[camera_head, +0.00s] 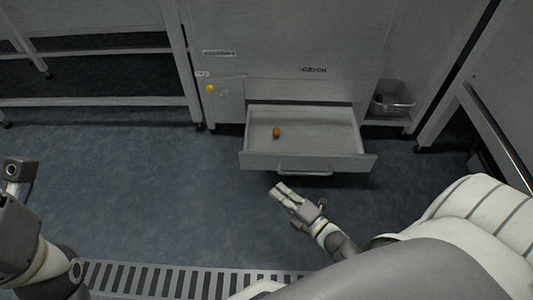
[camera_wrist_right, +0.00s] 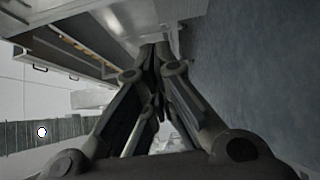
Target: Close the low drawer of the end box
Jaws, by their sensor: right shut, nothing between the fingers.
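The low drawer (camera_head: 258,160) of the end box (camera_head: 290,40) is pulled well out toward me in the head view. It has a pale front panel with a bar handle (camera_head: 305,173), and one small orange-brown date (camera_head: 277,132) lies inside it. My right gripper (camera_head: 280,192) is in front of the drawer, just on my side of its front panel and left of the handle's middle. Its fingers are together and empty; they also show closed in the right wrist view (camera_wrist_right: 156,52). Whether they touch the panel I cannot tell.
Table legs and frames (camera_head: 180,60) stand at the left, with another frame at the right. A slatted floor grate (camera_head: 160,280) runs along the bottom. The blue floor left of the drawer is clear.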

